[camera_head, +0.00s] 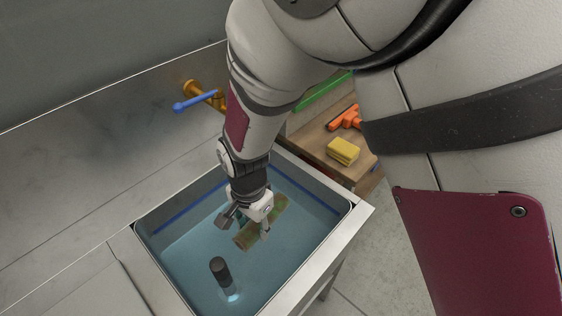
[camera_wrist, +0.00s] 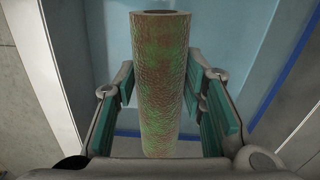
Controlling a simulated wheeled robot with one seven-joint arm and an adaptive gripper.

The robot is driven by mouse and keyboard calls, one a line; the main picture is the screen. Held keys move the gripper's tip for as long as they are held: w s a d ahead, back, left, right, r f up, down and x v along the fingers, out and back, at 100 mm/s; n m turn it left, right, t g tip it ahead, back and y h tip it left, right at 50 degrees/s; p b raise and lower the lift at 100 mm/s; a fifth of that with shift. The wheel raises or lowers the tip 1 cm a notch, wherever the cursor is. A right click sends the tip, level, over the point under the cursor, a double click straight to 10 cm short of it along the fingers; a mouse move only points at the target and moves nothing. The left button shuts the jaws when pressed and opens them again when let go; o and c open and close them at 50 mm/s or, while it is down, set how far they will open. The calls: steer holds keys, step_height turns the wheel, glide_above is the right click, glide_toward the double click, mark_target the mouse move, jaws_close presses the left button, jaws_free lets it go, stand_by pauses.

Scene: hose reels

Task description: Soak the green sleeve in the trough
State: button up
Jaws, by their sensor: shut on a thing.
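The green sleeve (camera_head: 246,238), a mottled green and rust-brown cylinder, is in the trough in the head view. It lies at a slant, and its lower part looks under the water. My gripper (camera_head: 262,222) reaches down into the trough and is shut on the sleeve near its middle. In the wrist view the sleeve (camera_wrist: 163,85) runs lengthwise between the teal finger pads, with its dark open end at the top. The metal trough (camera_head: 352,214) holds blue-tinted water, and a blue line runs along its inner walls. My fingers partly hide the sleeve.
A dark upright cylinder (camera_head: 220,268) stands in the water near the front. A brass tap with a blue lever (camera_head: 193,103) is behind the trough. A yellow sponge (camera_head: 342,150) and an orange tool (camera_head: 346,119) lie on a wooden surface at right.

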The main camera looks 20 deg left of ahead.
steer(key=shift+f+b, duration=3.4)
steer(key=shift+f, duration=5.6)
steer(key=shift+s, duration=0.15)
steer(key=shift+s+a+p, duration=0.15)
steer(key=shift+s+p, duration=0.1)
steer(key=shift+p, duration=0.1)
steer(key=shift+w, duration=0.2)
steer(key=shift+w, duration=0.2)
steer(key=shift+s, duration=0.1)
steer(key=shift+s+p, duration=0.3)
steer(key=shift+p, duration=0.1)
steer(key=shift+w, duration=0.4)
